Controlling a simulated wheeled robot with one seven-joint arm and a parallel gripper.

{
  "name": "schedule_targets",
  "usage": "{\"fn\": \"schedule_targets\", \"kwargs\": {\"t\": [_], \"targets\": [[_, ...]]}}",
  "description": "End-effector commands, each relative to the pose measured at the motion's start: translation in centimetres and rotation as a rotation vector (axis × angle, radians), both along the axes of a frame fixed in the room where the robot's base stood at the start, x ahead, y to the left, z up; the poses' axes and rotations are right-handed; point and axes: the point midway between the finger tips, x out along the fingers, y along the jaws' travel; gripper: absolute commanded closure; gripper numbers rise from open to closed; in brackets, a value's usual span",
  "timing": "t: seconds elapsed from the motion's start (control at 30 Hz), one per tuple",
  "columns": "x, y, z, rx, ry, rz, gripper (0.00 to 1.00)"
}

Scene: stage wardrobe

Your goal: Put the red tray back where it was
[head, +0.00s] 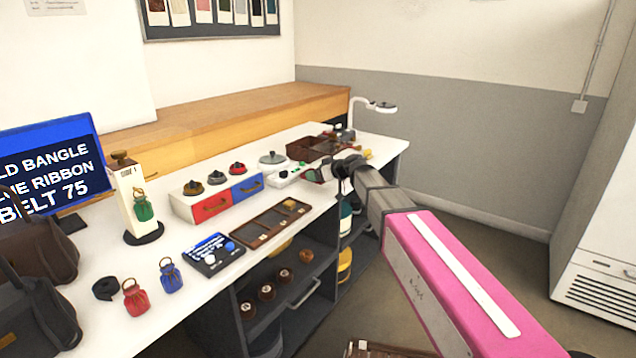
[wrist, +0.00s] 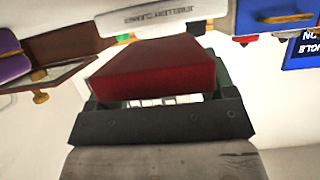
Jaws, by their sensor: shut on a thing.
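The red tray (wrist: 155,70) is large in the middle of the wrist view, a plain dark red box shape. My gripper (wrist: 160,105) is shut on it; the tray hides the fingertips. In the head view my gripper (head: 318,172) is over the far part of the white counter, beside the white jewellery cleaner and in front of a brown open box. I cannot make out the tray clearly there, nor tell its height above the counter.
The jewellery cleaner (head: 285,178) stands close by; it also shows in the wrist view (wrist: 165,14). The brown box (head: 305,147) is behind my gripper. A red and blue drawer unit (head: 215,204) and a compartmented brown tray (head: 264,226) stand nearer. A white lamp (head: 380,107) stands at the far end.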

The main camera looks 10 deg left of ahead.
Motion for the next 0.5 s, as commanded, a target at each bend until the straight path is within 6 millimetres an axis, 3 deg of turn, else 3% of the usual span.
{"fn": "schedule_targets", "kwargs": {"t": [0.5], "targets": [[0.3, 0.0, -3.8, 0.0, 0.0, 0.0, 0.48]]}}
